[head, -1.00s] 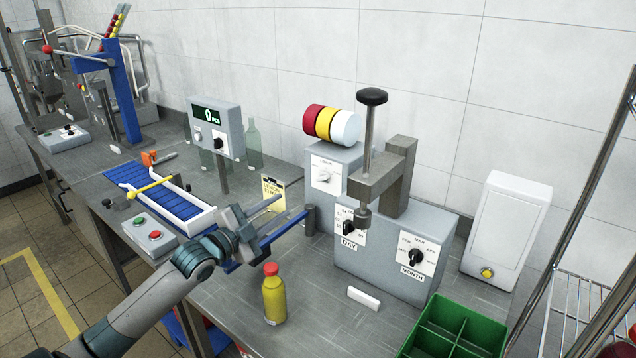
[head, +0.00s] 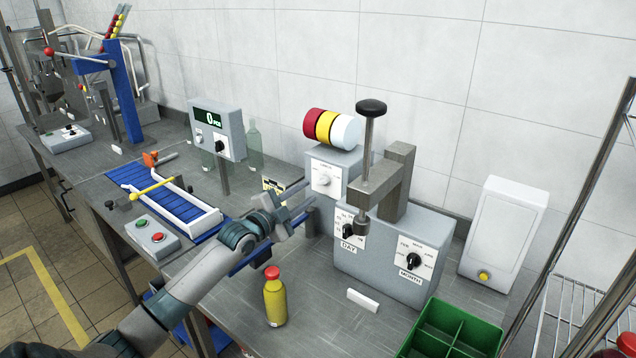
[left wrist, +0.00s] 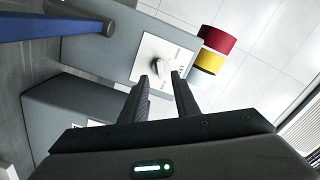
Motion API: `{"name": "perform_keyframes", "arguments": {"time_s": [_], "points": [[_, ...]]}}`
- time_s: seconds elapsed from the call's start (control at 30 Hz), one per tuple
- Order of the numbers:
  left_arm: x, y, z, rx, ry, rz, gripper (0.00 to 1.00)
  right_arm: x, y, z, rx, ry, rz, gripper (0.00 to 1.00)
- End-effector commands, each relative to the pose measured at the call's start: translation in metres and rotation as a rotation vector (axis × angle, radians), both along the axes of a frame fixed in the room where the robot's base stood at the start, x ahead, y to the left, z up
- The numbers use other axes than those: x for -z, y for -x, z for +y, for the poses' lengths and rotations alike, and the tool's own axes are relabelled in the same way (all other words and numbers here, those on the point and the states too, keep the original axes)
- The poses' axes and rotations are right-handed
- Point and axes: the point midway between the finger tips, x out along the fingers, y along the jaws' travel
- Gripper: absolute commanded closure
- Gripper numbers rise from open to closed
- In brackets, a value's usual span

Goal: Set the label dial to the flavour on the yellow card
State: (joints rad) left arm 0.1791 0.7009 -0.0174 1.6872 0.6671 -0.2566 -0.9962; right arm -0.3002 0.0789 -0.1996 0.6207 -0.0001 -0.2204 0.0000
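In the left wrist view the dial (left wrist: 160,67) lies just beyond my fingertips. My left gripper (head: 308,206) is open and empty, in front of the box; in the left wrist view its two fingers (left wrist: 163,82) stand apart with the knob between and beyond them. The yellow card (head: 272,186) stands behind my left gripper, partly hidden by it; its writing is unreadable now. My right gripper is not in view.
A grey press with a tall lever (head: 370,108) and day and month dials (head: 413,260) stands right of the label box. A yellow bottle with a red cap (head: 274,296) stands in front. A green divided crate (head: 452,330) is at front right.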

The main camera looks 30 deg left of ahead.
Motion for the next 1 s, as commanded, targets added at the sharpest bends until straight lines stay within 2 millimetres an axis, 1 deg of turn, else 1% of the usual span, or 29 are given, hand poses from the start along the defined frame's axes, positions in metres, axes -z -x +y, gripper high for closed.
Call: {"name": "perform_keyframes", "arguments": {"time_s": [0.03,0.2,0.4,0.6,0.93,0.97,1.0], "points": [[-0.003,-0.008,0.000,-0.001,0.001,-0.001,0.72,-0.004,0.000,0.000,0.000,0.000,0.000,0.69],[-0.003,-0.033,-0.003,0.000,0.002,-0.001,0.72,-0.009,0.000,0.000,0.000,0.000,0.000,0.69],[-0.001,-0.054,-0.004,-0.001,0.001,-0.001,0.72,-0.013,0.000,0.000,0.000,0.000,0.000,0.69],[-0.001,-0.064,-0.005,0.000,0.001,-0.001,0.72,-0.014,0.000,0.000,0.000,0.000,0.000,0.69],[0.000,-0.065,-0.005,0.000,0.000,0.000,0.72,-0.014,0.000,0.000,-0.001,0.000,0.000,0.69],[0.000,-0.065,-0.005,0.000,0.000,0.000,0.79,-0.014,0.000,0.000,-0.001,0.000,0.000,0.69],[0.000,-0.065,-0.005,0.000,0.000,0.000,0.89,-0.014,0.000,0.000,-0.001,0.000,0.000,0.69]]}}
